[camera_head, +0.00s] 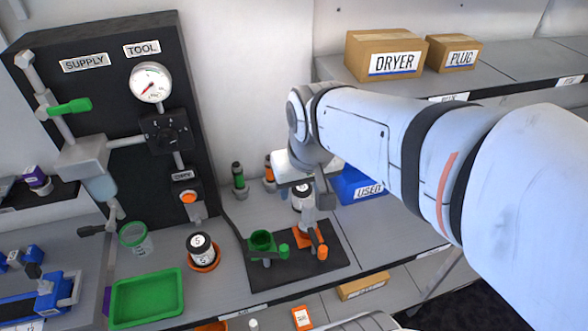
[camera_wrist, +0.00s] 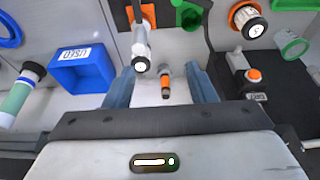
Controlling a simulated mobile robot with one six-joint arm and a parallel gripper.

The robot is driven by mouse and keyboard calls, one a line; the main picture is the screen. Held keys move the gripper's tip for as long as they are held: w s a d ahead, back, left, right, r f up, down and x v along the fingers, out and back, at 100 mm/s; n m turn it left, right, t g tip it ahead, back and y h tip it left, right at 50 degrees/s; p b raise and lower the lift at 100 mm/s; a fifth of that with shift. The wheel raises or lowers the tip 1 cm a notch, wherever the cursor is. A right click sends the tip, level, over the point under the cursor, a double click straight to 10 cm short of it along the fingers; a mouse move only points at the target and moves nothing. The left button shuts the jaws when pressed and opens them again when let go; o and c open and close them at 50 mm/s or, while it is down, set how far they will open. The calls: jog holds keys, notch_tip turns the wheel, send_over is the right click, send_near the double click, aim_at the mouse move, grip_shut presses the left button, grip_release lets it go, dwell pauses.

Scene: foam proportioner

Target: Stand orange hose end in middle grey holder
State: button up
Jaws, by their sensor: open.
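The orange hose end (camera_wrist: 165,84) shows in the wrist view as a short orange body with dark bands and a grey part. It lies between the two blue-grey fingers of my open gripper (camera_wrist: 161,84), with a gap on each side. In the head view the orange hose end (camera_head: 269,171) stands at the back of the bench, just left of my wrist. A green hose end (camera_head: 239,177) stands to its left. My wrist hides the bench behind it in the head view. I cannot clearly make out the middle grey holder.
A blue USED bin (camera_wrist: 83,69) is beside the gripper. A dark mat (camera_head: 325,255) carries a green cup fixture (camera_head: 262,243) and an orange fixture (camera_head: 312,243). The black supply panel (camera_head: 100,135) stands at left. A green tray (camera_head: 147,297) lies in front.

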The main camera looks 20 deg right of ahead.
jog(key=s, duration=0.2)
jog(key=s+f, duration=0.1)
jog(key=s, duration=0.2)
jog(key=shift+d, duration=0.2)
jog(key=shift+w, duration=0.1)
jog(key=shift+c, duration=0.3)
dwell(0.5)
